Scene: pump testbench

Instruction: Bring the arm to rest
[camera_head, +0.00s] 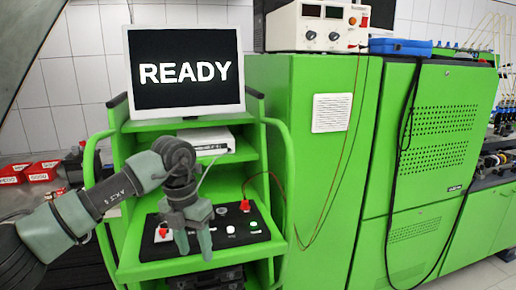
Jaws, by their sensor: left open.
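My left arm comes in from the lower left. Its gripper (194,245) points down over the left part of a black control panel (262,233) on a green cart (170,266). The gripper is open, and I see nothing between its fingers. A red knob or button (163,231) shows just left of the gripper. Another red one (245,206) stands at the panel's back right, with a green button (253,224) and a white button (230,229) near it. I cannot tell whether the fingers touch the panel. My right gripper is not in view.
A monitor (187,67) reading READY stands on the cart above a white device (207,140). Green tubular handles (288,165) flank the cart. A large green cabinet (400,150) fills the right side, with hanging cables. Red bins (42,168) lie on the bench at left.

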